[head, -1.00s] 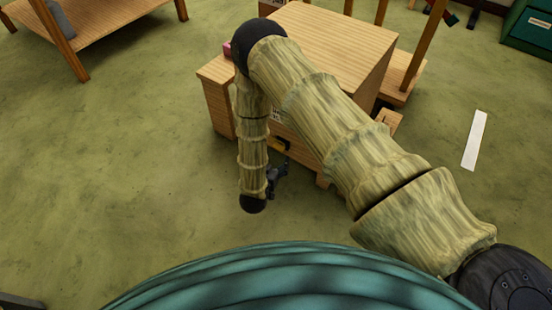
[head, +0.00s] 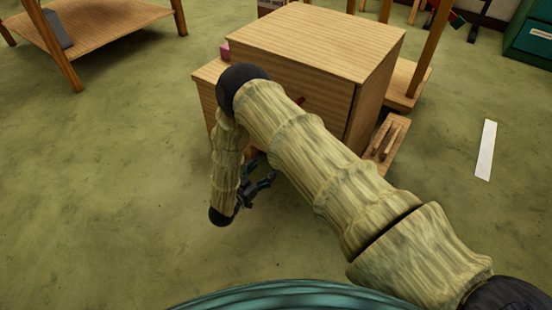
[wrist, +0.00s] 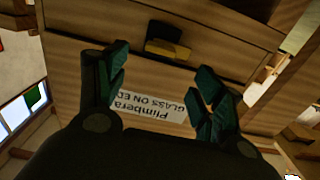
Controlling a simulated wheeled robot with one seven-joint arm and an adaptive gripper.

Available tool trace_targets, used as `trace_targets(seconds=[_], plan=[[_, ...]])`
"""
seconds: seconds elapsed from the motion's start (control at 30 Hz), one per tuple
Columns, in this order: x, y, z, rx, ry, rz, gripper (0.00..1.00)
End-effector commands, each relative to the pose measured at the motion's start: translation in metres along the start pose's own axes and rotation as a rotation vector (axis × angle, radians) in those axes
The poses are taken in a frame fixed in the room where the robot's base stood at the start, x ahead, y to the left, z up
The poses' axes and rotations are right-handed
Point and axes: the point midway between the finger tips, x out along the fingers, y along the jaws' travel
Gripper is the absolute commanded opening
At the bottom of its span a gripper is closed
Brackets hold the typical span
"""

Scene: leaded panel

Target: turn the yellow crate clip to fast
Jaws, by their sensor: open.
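The wooden crate (head: 310,40) stands on the floor ahead, partly covered by my arm in the head view. In the wrist view its front (wrist: 75,45) carries a white label with upside-down lettering (wrist: 150,106). The yellow crate clip (wrist: 166,49) sits on that face with a dark part against it, beyond and between my fingertips. The clip is hidden in the head view. My gripper (head: 264,180) is open and empty in front of the crate; its dark green fingers (wrist: 163,70) are spread in the wrist view, apart from the clip.
A small red piece (head: 300,101) shows on the crate's front beside my arm. A wooden piece with bars (head: 386,142) lies right of the crate. A low wooden table (head: 110,30) stands at the back left. Green floor is clear at the left.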

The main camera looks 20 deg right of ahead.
Motion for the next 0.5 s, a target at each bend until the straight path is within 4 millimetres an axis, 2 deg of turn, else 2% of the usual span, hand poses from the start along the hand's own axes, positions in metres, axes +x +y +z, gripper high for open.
trace_targets(seconds=[0.3,0.5], plan=[[0.053,0.001,0.004,0.0,0.001,0.002,0.68],[0.077,0.0,0.002,0.001,0.0,0.001,0.68]])
